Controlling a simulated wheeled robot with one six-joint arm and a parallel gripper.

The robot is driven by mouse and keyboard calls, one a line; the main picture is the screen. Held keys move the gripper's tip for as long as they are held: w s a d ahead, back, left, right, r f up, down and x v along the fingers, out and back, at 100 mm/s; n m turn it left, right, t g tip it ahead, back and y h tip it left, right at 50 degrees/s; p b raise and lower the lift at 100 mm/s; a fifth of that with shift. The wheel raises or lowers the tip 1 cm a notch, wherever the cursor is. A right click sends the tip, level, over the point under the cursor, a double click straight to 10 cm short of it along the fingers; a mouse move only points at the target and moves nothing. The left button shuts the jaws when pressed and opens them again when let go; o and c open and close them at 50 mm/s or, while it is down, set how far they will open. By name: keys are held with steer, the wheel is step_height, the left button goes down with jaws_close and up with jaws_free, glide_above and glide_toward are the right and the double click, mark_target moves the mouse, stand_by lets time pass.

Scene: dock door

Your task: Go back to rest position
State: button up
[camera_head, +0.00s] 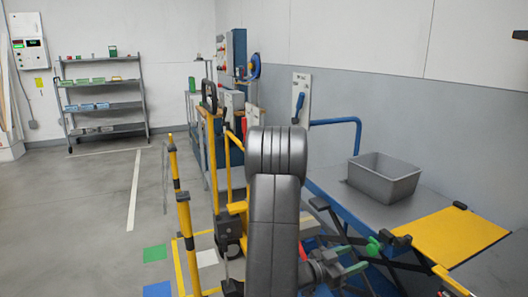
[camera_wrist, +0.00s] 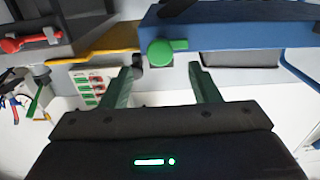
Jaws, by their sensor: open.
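My gripper (camera_wrist: 161,68) shows in the wrist view with its two green fingers spread apart and nothing held between them. In the head view my gripper (camera_head: 352,269) is low, right of my dark arm, beside the blue lift table (camera_head: 333,203). A green knob (camera_wrist: 158,53) lies just beyond the fingertips in the wrist view, by the blue table edge (camera_wrist: 230,12). The green knob also shows in the head view (camera_head: 374,246), right of the gripper. I cannot tell whether the fingers touch it. My arm hides part of the table and its frame.
A grey bin (camera_head: 385,178) stands on the lift table, with a yellow plate (camera_head: 453,235) at its near end. Yellow posts (camera_head: 188,240) stand left of my arm. A shelf rack (camera_head: 103,103) is at the far left wall. The left floor is open.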

steer(key=v, duration=0.8)
steer(key=x, duration=1.4)
steer(key=shift+d+b, duration=0.25)
steer(key=shift+b, duration=0.15)
steer(key=shift+a+f+m+b, duration=0.15)
steer(key=shift+f+m+b, duration=0.1)
steer(key=shift+m+b, duration=0.3)
steer(key=m+b, duration=0.4)
steer(key=m, duration=0.1)
steer(key=p, duration=0.2)
glide_toward(370, 252)
steer(key=shift+v, duration=2.4)
